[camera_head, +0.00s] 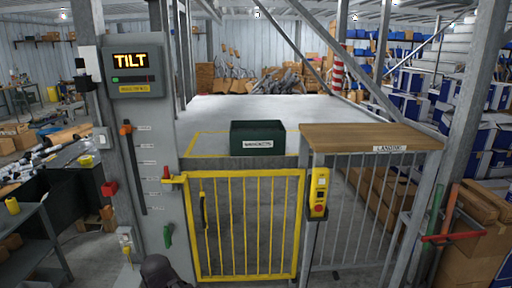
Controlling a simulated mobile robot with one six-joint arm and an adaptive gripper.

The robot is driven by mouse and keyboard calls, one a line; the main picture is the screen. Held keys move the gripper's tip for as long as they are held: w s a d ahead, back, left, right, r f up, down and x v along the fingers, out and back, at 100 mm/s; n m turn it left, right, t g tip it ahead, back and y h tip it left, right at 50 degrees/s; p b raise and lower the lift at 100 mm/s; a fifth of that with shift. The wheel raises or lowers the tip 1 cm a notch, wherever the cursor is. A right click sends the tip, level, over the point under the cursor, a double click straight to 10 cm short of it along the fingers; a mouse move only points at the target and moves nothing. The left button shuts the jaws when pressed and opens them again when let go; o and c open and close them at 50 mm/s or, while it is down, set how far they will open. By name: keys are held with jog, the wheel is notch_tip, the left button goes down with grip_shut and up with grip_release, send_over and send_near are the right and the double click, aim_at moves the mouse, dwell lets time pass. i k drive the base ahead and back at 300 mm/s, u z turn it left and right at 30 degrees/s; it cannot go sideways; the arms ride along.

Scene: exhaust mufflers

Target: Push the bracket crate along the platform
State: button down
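The bracket crate (257,131) is a dark green open box with a white label on its front. It sits upright on the grey platform (213,151), near the front edge, behind the yellow gate (246,173). The gate looks shut. A wooden-topped landing (365,134) with a "LANDING" label stands just right of the crate, with a small gap between them. A dark rounded part at the bottom edge, left of the gate, seems to be my gripper (162,272). Its fingers cannot be made out. It is well below the crate and apart from it.
A yellow control box (319,192) hangs right of the gate. Diagonal braces cross above the landing. The platform behind the crate is clear.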

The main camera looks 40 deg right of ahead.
aim_at(268, 138)
jog(key=z, duration=0.65)
jog(key=i, duration=0.9)
jog(key=z, duration=0.6)
